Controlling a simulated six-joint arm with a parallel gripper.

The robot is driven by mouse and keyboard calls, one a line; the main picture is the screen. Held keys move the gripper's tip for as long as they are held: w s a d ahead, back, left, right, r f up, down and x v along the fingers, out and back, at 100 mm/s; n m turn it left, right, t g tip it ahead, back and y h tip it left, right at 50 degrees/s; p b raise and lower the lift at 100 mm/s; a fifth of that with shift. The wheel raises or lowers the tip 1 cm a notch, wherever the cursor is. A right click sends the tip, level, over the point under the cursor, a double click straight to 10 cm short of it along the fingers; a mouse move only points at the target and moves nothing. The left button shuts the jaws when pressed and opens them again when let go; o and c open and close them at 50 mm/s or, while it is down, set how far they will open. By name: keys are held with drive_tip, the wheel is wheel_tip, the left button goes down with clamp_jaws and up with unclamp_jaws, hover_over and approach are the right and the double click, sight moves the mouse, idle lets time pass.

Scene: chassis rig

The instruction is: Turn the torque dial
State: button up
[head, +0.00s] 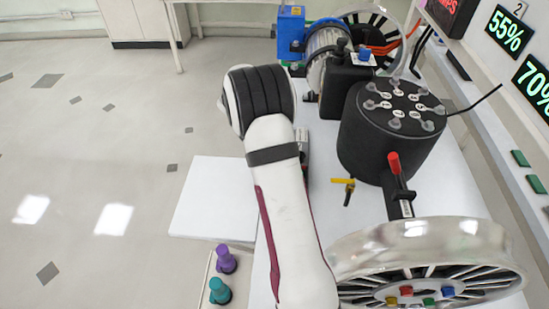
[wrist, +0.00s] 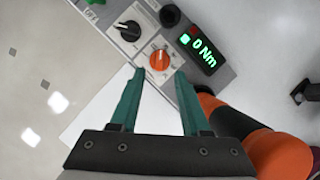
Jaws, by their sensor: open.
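In the wrist view a round orange dial (wrist: 159,60) sits on a grey control panel, with small markings around it. A green display (wrist: 203,49) beside it reads 0 Nm. My gripper (wrist: 159,74) has its two teal fingers spread apart and empty. In the picture the fingertips lie just below the orange dial, one to each side. I cannot tell how far above the panel they are. In the head view my white arm hides the gripper and most of the panel.
A black-pointer knob (wrist: 129,31) is close to the orange dial on the panel. In the head view a black cylinder (head: 385,140) with a red-tipped handle, a yellow valve handle (head: 346,187) and a large wheel (head: 430,250) stand right of my arm.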

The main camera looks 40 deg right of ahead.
drive_tip(key=x, duration=0.6)
drive_tip(key=shift+d+f, duration=0.1)
drive_tip(key=shift+f, duration=0.2)
clamp_jaws()
